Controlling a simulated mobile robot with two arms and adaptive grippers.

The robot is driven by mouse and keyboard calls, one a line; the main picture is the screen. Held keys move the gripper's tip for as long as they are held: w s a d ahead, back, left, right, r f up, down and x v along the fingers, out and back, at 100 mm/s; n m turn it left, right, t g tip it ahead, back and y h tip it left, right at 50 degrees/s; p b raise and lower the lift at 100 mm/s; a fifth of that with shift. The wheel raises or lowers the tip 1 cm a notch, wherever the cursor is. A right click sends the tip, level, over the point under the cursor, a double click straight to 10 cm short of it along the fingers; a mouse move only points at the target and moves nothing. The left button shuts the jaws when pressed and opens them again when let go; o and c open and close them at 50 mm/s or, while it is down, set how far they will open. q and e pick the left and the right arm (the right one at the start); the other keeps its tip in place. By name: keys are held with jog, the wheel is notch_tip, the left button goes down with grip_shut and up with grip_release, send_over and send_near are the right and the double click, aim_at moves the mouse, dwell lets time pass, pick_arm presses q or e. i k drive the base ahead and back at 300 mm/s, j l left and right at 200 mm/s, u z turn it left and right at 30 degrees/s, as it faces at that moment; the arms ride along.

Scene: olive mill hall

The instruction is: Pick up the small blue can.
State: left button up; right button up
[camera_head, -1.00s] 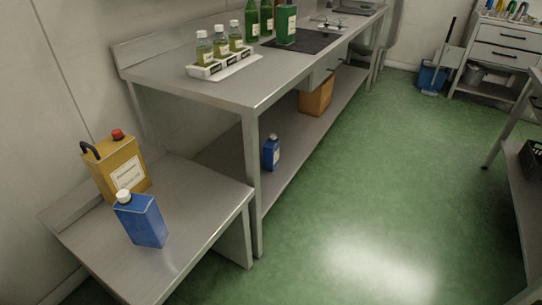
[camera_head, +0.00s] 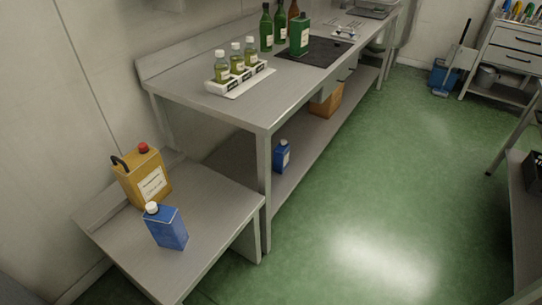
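A blue can (camera_head: 168,230) with a white cap stands upright on the low steel bench (camera_head: 215,195) at the lower left. A smaller-looking blue container (camera_head: 281,157) with a white label and white cap stands on the lower shelf (camera_head: 302,150) of the long steel table, just behind its front leg. From this view I cannot tell for sure how their true sizes compare. Neither of my grippers is in view.
A yellow can (camera_head: 146,180) with a red cap stands behind the blue can on the low bench. The long table (camera_head: 200,98) carries a white rack of bottles (camera_head: 238,75) and a green can (camera_head: 299,38). A cardboard box (camera_head: 327,101) sits farther along the shelf. The green floor (camera_head: 400,190) is clear.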

aim_at(281, 151)
jog(key=i+l+u, duration=0.1)
jog(key=u, duration=0.25)
jog(key=i+l+u, duration=0.1)
jog(key=u, duration=0.25)
jog(key=i+l+u, duration=0.1)
jog(key=l+u, duration=0.3)
jog(key=i+l+u, duration=0.2)
jog(key=l, duration=0.65)
jog(key=i+l+u, duration=0.2)
jog(key=l, duration=0.65)
jog(key=l+u, duration=0.25)
jog(key=l, duration=0.65)
